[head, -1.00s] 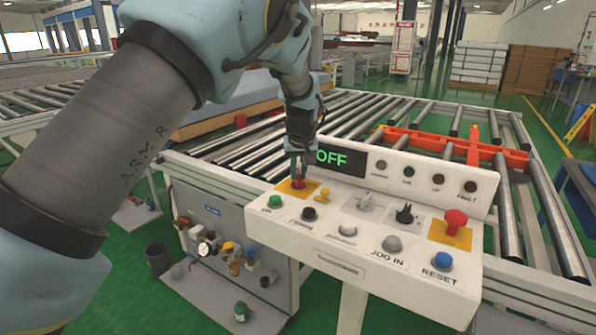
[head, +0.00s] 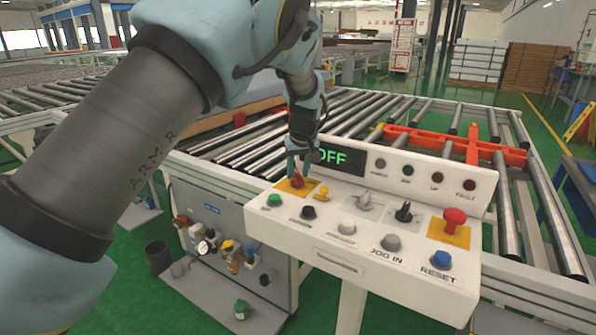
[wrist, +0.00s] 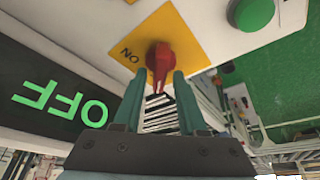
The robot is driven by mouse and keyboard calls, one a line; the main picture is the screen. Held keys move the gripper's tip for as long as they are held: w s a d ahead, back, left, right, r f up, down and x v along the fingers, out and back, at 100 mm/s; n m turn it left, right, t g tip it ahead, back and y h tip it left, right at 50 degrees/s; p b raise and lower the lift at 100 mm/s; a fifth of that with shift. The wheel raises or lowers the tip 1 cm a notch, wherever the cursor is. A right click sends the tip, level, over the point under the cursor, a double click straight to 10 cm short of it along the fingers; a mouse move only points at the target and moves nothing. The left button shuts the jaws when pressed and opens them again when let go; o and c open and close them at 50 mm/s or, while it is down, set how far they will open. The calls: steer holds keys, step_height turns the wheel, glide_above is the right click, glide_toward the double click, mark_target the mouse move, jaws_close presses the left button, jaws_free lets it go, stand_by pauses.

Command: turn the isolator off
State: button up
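The isolator is a red rotary handle (head: 297,179) on a yellow plate (head: 285,188) at the left end of the white control panel. The wrist view shows the red handle (wrist: 159,62) close up, with "ON" printed on the plate beside it. The display (head: 333,158) on the panel reads "OFF" in green. My gripper (head: 292,163) is just above the handle. In the wrist view the two fingers of my gripper (wrist: 160,80) are apart, their tips by either side of the handle's near end. Whether they touch it is hard to tell.
A red mushroom button (head: 454,218) and a blue reset button (head: 442,258) sit further right. A roller conveyor (head: 362,111) lies behind.

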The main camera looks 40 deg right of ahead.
steer(key=shift+o, duration=0.4)
steer(key=b+v, duration=0.3)
steer(key=v, duration=0.7)
steer(key=shift+r, duration=0.4)
steer(key=shift+s, duration=0.1)
steer(key=w+a+f+n, duration=0.1)
steer(key=w+a, duration=0.4)
steer(key=a, duration=0.4)
steer(key=w+a+f+n+g+y, duration=0.15)
steer(key=w+a, duration=0.25)
steer(key=a, duration=0.5)
steer(key=w+a+f, duration=0.2)
steer(key=w+a, duration=0.3)
steer(key=a, duration=0.4)
steer(key=s+a+f, duration=0.1)
steer(key=s+a, duration=0.3)
steer(key=a, duration=0.6)
steer(key=s+a+f+n, duration=0.1)
steer(key=s+a, duration=0.3)
steer(key=a, duration=0.6)
steer(key=s+a+f+n, duration=0.1)
steer(key=s+a+f, duration=0.2)
steer(key=a, duration=0.7)
steer(key=shift+s+f+g, duration=0.15)
steer(key=shift+s+g, duration=0.3)
steer(key=shift+s, duration=0.2)
